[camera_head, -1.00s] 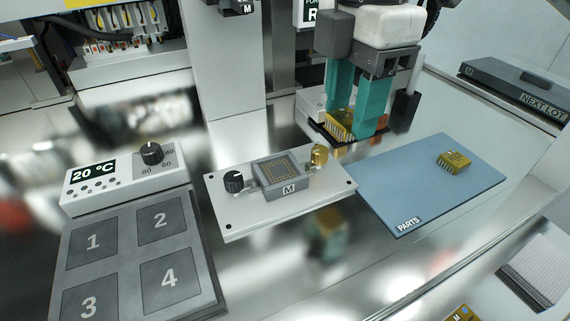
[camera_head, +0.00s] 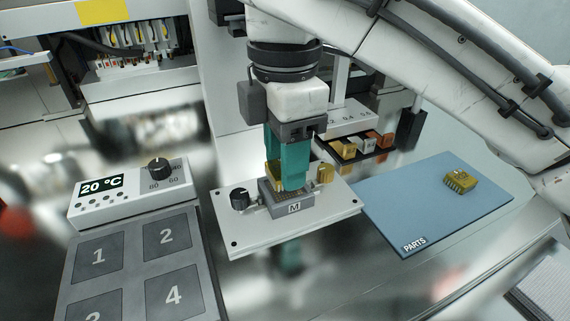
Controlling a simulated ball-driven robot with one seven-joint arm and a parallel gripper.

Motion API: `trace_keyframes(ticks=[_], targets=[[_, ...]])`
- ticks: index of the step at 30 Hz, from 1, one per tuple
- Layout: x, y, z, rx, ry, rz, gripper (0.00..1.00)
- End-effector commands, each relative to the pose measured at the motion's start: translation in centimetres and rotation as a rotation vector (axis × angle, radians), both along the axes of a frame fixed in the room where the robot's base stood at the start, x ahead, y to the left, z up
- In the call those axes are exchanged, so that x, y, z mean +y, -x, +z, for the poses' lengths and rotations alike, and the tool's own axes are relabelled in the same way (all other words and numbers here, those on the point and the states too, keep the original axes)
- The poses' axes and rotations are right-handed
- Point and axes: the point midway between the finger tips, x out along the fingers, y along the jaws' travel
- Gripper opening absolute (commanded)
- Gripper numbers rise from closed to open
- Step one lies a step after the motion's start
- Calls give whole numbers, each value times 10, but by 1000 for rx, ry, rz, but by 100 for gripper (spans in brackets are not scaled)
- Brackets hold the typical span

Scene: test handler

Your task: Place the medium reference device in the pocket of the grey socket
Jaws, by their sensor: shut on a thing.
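The grey socket (camera_head: 287,211) marked M sits on a light plate (camera_head: 245,242), between a black knob (camera_head: 240,197) and a gold knob (camera_head: 325,173). My gripper (camera_head: 282,182) is directly over the socket, its teal fingers shut on a gold device (camera_head: 271,173). Only the left part of the device shows beside the fingers. The fingers hide most of the pocket, and I cannot tell whether the device touches it.
A dark tray (camera_head: 338,156) behind the plate holds gold, white and orange blocks. Another gold device (camera_head: 460,181) lies on the blue PARTS mat (camera_head: 410,215). A temperature unit (camera_head: 130,190) and numbered pads (camera_head: 168,235) stand at left. My arm crosses the upper right.

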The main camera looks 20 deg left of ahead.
Motion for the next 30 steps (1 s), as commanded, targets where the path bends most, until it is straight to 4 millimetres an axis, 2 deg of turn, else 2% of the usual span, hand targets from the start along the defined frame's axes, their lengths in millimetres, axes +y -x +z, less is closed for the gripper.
trace_keyframes(ticks=[4,14,15,23,30], targets=[[0,0,-17,0,0,1,17],[0,0,-20,0,0,1,17],[0,0,-21,0,0,1,45],[0,0,-20,0,0,1,69],[0,0,-19,-1,0,1,69]])
